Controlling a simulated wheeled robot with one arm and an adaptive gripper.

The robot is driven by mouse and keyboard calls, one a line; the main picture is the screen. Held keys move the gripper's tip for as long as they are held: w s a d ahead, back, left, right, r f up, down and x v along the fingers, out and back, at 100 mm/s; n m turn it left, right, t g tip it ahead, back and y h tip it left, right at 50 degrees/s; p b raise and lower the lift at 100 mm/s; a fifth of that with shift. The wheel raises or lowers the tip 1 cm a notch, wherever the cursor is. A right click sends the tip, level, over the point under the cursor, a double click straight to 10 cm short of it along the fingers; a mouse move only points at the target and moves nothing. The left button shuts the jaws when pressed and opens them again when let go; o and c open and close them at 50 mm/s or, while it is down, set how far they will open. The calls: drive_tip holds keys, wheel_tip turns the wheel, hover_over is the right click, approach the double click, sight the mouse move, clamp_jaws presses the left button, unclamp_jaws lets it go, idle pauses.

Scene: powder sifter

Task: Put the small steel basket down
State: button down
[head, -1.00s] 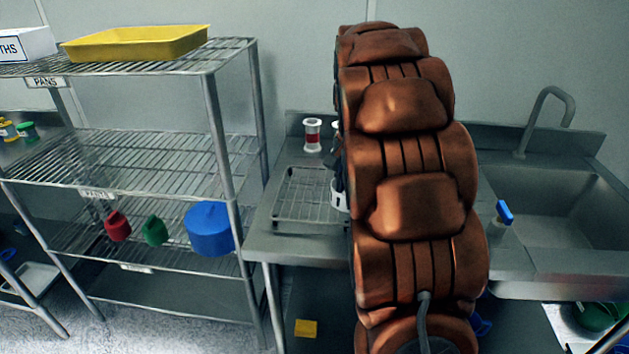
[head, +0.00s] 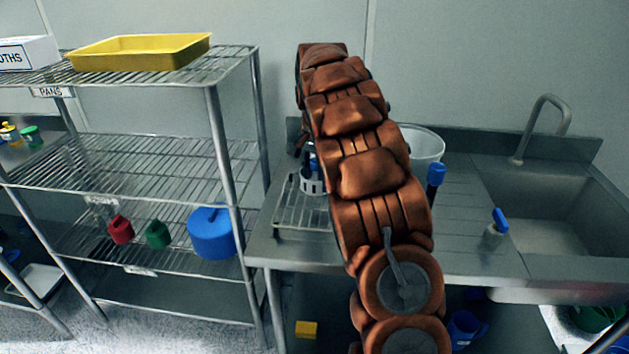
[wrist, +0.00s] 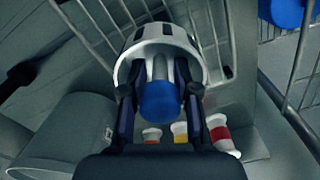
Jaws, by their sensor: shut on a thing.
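The small steel basket (head: 312,185), pale with slots round its side, is at the wire rack (head: 290,222) on the steel counter. I cannot tell whether it touches the rack. A blue-ended handle (wrist: 158,100) rises from it. In the wrist view the basket (wrist: 165,32) is beyond my fingertips, with rack wires around it. My gripper (wrist: 157,82) is shut on the basket's handle, one dark finger on each side. In the head view my arm hides most of the gripper.
A white bucket (head: 425,145) stands on the counter right of my arm, before the sink (head: 560,205). Small banded jars (wrist: 220,135) stand near the basket. Blue-topped items (head: 436,175) are further right. A wire shelf (head: 150,160) with a blue pot (head: 211,232) is left.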

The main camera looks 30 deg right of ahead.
drive_tip(key=shift+f+p, duration=0.55)
drive_tip(key=shift+f, duration=1.2)
drive_tip(key=shift+f, duration=0.2)
drive_tip(key=c, duration=0.9)
unclamp_jaws()
drive_tip(key=shift+o, duration=0.2)
drive_tip(key=shift+r, duration=0.1)
wheel_tip(320, 180, up, 12)
drive_tip(key=shift+r+b, duration=0.1)
drive_tip(key=shift+b, duration=1.15)
drive_tip(key=shift+a, duration=0.1)
